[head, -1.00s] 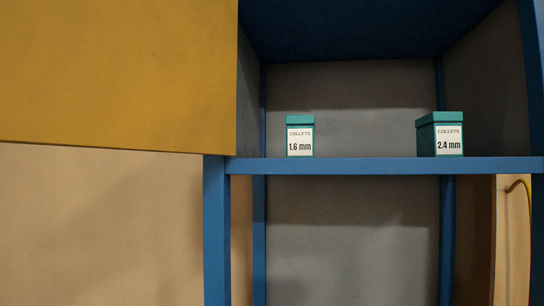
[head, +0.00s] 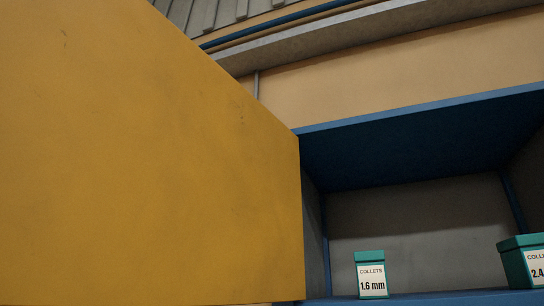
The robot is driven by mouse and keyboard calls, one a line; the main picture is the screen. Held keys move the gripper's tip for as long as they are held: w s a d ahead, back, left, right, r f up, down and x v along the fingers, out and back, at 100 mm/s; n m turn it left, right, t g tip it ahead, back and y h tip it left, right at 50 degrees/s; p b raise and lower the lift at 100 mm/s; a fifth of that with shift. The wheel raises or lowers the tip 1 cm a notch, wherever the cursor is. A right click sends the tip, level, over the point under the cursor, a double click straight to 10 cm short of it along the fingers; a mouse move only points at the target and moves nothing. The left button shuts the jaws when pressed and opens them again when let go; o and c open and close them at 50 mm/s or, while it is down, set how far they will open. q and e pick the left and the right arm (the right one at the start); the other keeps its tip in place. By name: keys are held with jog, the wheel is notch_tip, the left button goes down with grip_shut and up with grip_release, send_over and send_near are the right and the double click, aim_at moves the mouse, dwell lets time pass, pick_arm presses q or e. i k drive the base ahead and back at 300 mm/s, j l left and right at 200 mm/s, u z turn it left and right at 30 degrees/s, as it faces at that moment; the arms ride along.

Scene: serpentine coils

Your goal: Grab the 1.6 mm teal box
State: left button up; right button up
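The 1.6 mm teal box (head: 371,275) stands upright on the blue shelf (head: 430,299), low and right of centre in the head view. It has a teal lid and a white label reading COLLETS 1.6 mm. Neither of my grippers is in view.
A large yellow panel (head: 150,160) fills the left side, its right edge beside the cabinet opening. The blue cabinet top (head: 430,140) spans above the boxes. A beige wall (head: 400,75) and a grey beam (head: 350,38) are higher up. The shelf between the boxes is clear.

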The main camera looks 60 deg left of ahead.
aim_at(372, 278)
jog(key=z, duration=0.95)
jog(key=k+z, duration=0.1)
jog(key=z, duration=0.35)
jog(key=j+z, duration=0.1)
jog(key=z, duration=0.35)
jog(key=k+z, duration=0.1)
jog(key=z, duration=0.85)
jog(key=l+z, duration=0.1)
jog(key=z, duration=0.8)
jog(key=k+l+z, duration=0.1)
jog(key=l+z, duration=0.15)
jog(key=z, duration=0.15)
jog(key=l+z, duration=0.25)
jog(key=z, duration=0.15)
jog(key=l+u, duration=0.4)
jog(key=k+l+u, duration=0.15)
jog(key=l+u, duration=0.15)
jog(key=u, duration=0.6)
jog(key=l+u, duration=0.15)
jog(key=u, duration=0.75)
jog(key=k+u, duration=0.1)
jog(key=u, duration=0.4)
jog(key=l+u, duration=0.1)
jog(key=u, duration=0.35)
jog(key=k+u, duration=0.1)
jog(key=u, duration=1.25)
jog(key=k+u, duration=0.15)
jog(key=u, duration=0.15)
jog(key=k+l, duration=0.15)
jog(key=l, duration=0.15)
